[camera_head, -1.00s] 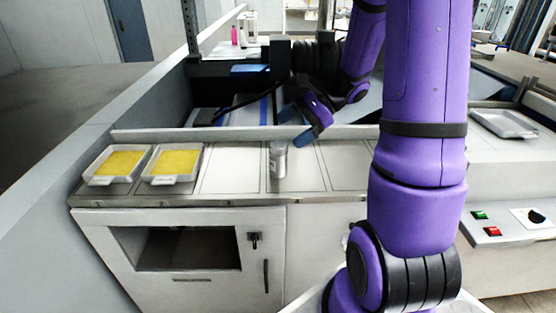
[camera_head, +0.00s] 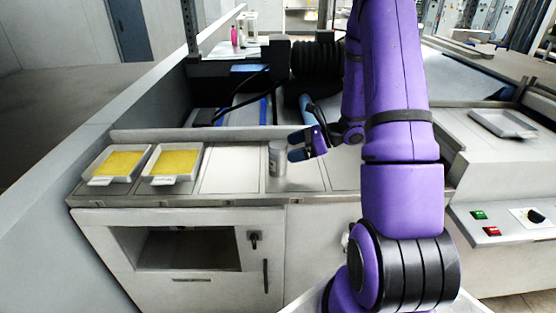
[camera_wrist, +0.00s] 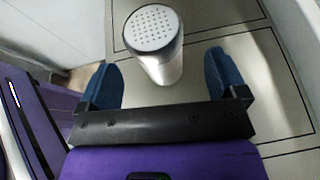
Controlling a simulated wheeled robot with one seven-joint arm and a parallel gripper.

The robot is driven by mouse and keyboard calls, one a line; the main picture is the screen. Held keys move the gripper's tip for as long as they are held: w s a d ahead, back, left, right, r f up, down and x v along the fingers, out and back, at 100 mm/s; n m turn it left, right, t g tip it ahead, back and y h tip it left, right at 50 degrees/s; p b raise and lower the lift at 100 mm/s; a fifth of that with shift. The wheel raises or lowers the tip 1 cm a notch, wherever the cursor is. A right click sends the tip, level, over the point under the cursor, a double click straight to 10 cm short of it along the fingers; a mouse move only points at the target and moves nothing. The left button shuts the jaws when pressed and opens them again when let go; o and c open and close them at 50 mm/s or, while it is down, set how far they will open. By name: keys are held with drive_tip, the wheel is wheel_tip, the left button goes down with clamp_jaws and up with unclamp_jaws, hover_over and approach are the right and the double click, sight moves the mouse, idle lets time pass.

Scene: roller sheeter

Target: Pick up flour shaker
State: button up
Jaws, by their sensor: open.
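The flour shaker (camera_head: 277,159) is a grey metal cylinder standing upright on the light counter. In the wrist view the shaker (camera_wrist: 155,45) shows its pale lid with many small holes. My gripper (camera_head: 300,147) is just right of the shaker in the head view, with its fingers pointing left towards it. In the wrist view my gripper (camera_wrist: 163,80) is open, with one blue finger on each side. The shaker stands ahead of the gap, roughly in line with it and its lower part between the fingertips. I cannot tell whether a finger touches it.
Two trays with yellow contents, a left one (camera_head: 120,163) and a right one (camera_head: 174,163), sit on the counter (camera_head: 229,171) left of the shaker. A low ledge (camera_head: 220,133) runs behind. An empty tray (camera_head: 503,124) lies far right. The counter between trays and shaker is clear.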

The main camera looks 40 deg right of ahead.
sight(278, 152)
drive_tip(key=shift+x, duration=2.7)
drive_tip(key=shift+s+a+r, duration=0.1)
drive_tip(key=shift+s+r, duration=0.05)
drive_tip(key=shift+c, duration=0.5)
drive_tip(key=c, duration=1)
